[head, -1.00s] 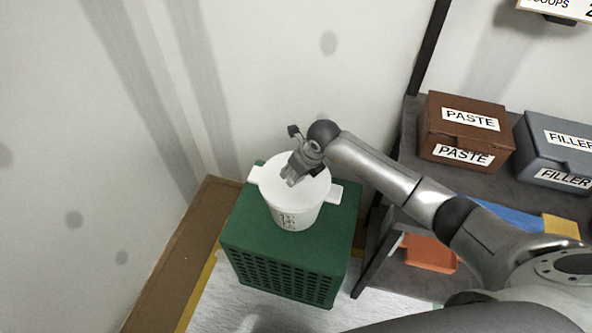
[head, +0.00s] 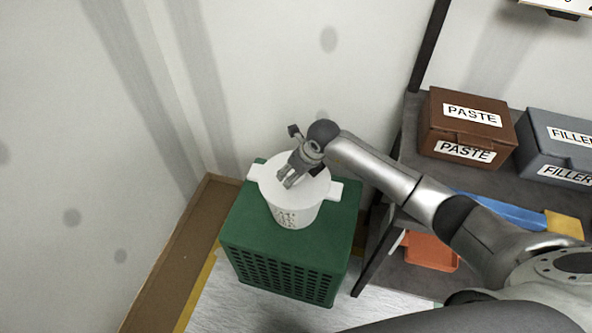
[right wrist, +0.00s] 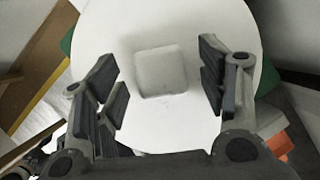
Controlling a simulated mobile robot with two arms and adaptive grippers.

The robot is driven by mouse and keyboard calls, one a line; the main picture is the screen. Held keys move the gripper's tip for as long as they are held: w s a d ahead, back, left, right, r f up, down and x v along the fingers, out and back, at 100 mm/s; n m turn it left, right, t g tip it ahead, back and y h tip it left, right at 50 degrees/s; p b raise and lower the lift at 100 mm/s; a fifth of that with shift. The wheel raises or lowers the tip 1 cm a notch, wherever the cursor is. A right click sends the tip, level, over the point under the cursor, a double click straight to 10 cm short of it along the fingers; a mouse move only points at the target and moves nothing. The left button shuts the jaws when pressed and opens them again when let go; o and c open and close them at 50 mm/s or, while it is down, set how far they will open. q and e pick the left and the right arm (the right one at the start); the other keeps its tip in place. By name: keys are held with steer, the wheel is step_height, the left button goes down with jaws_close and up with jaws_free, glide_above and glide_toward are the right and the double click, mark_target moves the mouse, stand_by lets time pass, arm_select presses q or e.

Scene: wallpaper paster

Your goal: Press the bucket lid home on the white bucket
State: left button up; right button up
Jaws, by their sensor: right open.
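The white bucket (head: 297,216) stands upright on a green crate and has dark print on its side. The round white bucket lid (head: 314,187) covers its top; I cannot tell whether it is fully seated. Two white tabs stick out at rim level. My right gripper (head: 288,182) is over the lid, pointing down. In the right wrist view, the lid (right wrist: 178,35) fills the middle, with a pale square knob (right wrist: 161,72) at its centre. My right gripper (right wrist: 163,88) has its fingers apart on either side of the knob, not visibly touching it. My left gripper is not in view.
The green crate (head: 287,272) stands in a corner close to the walls. At right, a dark shelf (head: 410,140) holds a brown paste box (head: 467,128) and a grey filler box (head: 557,145). An orange item (head: 432,252) lies on a lower level.

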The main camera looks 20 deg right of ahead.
mark_target(303, 185)
steer(key=v, duration=0.8)
stand_by(0.5)
